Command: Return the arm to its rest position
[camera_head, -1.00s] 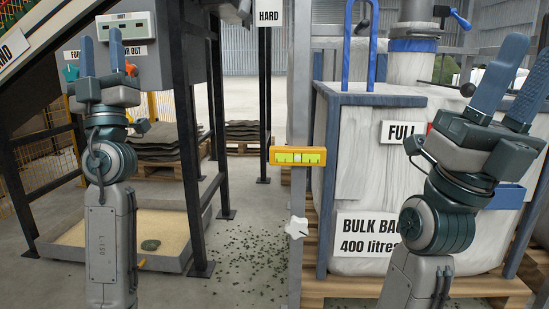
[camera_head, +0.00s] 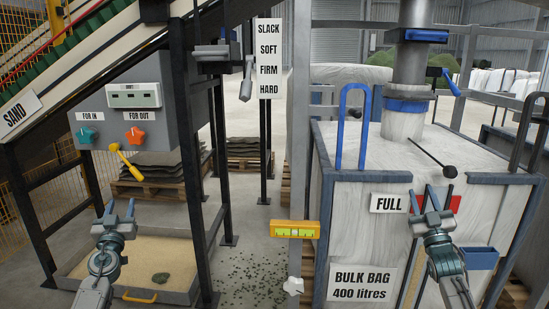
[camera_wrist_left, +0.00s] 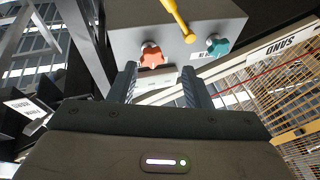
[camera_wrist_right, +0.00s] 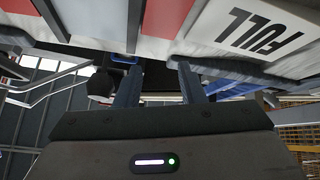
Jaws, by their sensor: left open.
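My left gripper (camera_head: 119,212) is low at the left in the head view, in front of the sand tray. It is open and empty, and its two blue fingers show apart in the left wrist view (camera_wrist_left: 159,82).
A grey control box (camera_head: 140,100) with a teal knob (camera_head: 88,137), an orange knob (camera_head: 134,136) and a yellow lever (camera_head: 126,160) hangs above the left gripper. A sand tray (camera_head: 188,298) stands below. A yellow level (camera_head: 294,229) is on the post between the arms.

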